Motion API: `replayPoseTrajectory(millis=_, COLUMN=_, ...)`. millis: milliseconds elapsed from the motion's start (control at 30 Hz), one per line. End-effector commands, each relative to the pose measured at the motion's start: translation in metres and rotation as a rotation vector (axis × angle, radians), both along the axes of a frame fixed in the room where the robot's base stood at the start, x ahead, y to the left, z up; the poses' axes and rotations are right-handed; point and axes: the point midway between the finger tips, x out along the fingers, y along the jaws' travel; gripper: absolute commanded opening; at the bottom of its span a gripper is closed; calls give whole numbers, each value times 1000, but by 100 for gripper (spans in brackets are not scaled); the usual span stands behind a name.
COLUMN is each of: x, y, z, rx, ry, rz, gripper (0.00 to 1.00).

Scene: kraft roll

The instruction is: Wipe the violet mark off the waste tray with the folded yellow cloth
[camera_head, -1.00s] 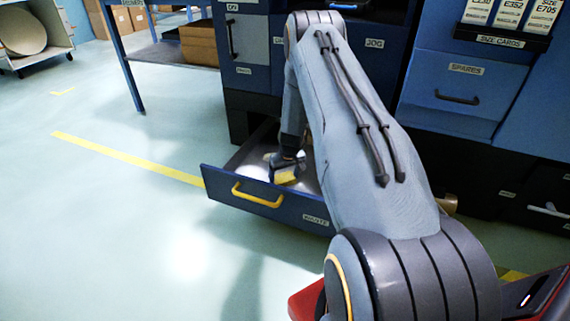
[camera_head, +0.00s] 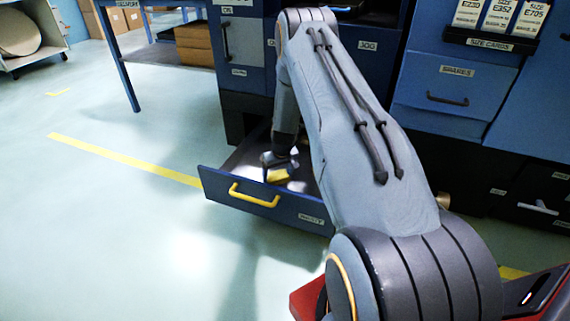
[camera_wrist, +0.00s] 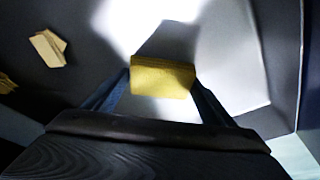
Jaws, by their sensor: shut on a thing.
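The folded yellow cloth (camera_wrist: 162,78) is held between the two fingers of my gripper (camera_wrist: 161,88) in the wrist view. In the head view the cloth (camera_head: 278,175) and my gripper (camera_head: 275,163) are inside the open low drawer, just behind its front. The waste tray (camera_head: 305,206) appears to be this pulled-out drawer, with a dark blue front, a yellow handle and a partly readable label. Its pale inner floor (camera_wrist: 225,60) shows in the wrist view under bright glare. I cannot make out a violet mark; the glare, the cloth or my gripper may cover it.
Tan scraps (camera_wrist: 48,47) lie on the tray floor at the left in the wrist view. Blue cabinets (camera_head: 455,90) stand behind and right of my arm. A table leg (camera_head: 122,70) stands at the back left. The floor in front of the drawer is clear, with a yellow line (camera_head: 120,158).

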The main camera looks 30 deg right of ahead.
Motion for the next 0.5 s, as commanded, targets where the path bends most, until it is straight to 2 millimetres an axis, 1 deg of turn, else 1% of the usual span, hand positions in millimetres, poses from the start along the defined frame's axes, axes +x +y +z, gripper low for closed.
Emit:
replayPoseTrajectory(millis=33, x=-1, y=-3, z=7, rx=0, ry=-2, rz=-4, gripper=56)
replayPoseTrajectory(millis=133, x=-1, y=-5, z=16, rx=-1, ry=-2, rz=-6, gripper=56)
replayPoseTrajectory(millis=500, x=1, y=0, z=49, rx=0, ry=-2, rz=-1, gripper=56)
